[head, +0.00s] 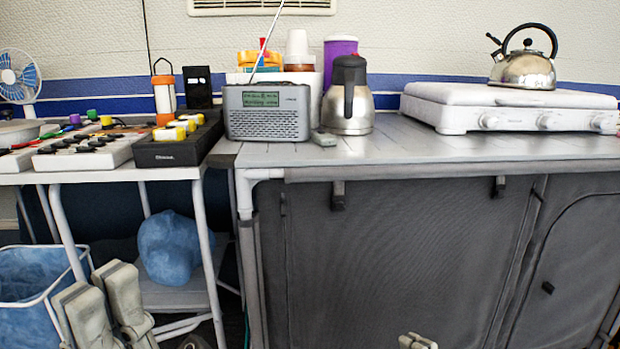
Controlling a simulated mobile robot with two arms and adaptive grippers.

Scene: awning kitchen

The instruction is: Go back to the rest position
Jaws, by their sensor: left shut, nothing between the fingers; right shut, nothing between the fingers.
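My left gripper (103,285) is at the bottom left of the head view, low in front of the white side table and beside the blue basket. It is shut and holds nothing. My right gripper (417,341) shows only as a small grey tip at the bottom edge, in front of the dark cabinet front. It is shut and empty; the rest of it is out of the picture. Both grippers are below the level of the tabletops and appear apart from the furniture.
The grey kitchen unit (430,146) carries a radio (268,118), a steel jug (348,105), and a white stove (480,112) with a kettle (526,70). A blue basket (30,275) stands below.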

